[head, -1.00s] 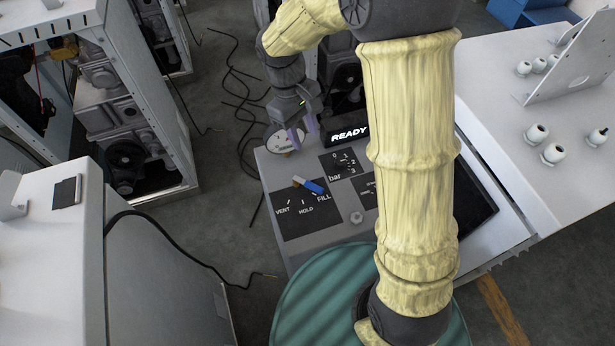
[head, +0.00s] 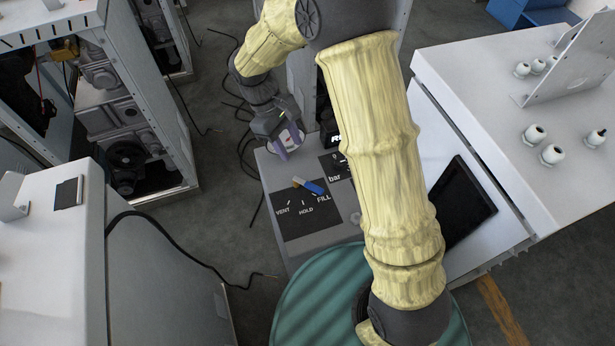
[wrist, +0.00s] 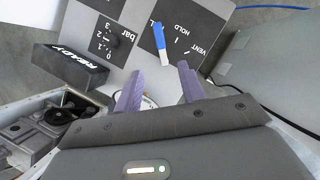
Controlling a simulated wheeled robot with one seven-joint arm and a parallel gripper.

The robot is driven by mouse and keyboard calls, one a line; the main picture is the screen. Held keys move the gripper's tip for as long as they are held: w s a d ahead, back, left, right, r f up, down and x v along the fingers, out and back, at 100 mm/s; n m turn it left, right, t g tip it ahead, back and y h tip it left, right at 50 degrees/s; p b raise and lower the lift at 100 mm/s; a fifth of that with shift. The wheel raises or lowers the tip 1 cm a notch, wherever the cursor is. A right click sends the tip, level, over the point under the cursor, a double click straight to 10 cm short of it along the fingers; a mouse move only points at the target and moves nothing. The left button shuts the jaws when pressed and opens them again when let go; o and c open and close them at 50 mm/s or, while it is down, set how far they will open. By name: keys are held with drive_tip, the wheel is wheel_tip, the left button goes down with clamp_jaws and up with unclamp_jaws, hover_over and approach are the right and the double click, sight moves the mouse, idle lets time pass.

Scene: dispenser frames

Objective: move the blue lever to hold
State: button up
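The blue lever (head: 307,185) lies on a dark label plate (head: 308,222) marked VENT, HOLD and FILL on the grey panel. Its blue end points toward FILL, to the right of HOLD. In the wrist view the lever (wrist: 160,42) shows as a blue bar with a pale end, in front of the fingers, and VENT and HOLD are readable upside down. My gripper (head: 286,142) is behind the lever, near the panel's far edge, apart from it. Its two purple fingers (wrist: 160,88) are spread with nothing between them.
The READY display (head: 334,140) is partly covered by my arm; it also shows in the wrist view (wrist: 68,68). A bar dial (wrist: 110,38) sits beside the lever plate. A round knob (head: 356,219) is near the panel's right side. Cables lie on the floor to the left.

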sight(310, 185)
drive_tip(key=p+x, duration=0.1)
drive_tip(key=x, duration=1.2)
drive_tip(key=shift+f, duration=0.15)
clamp_jaws()
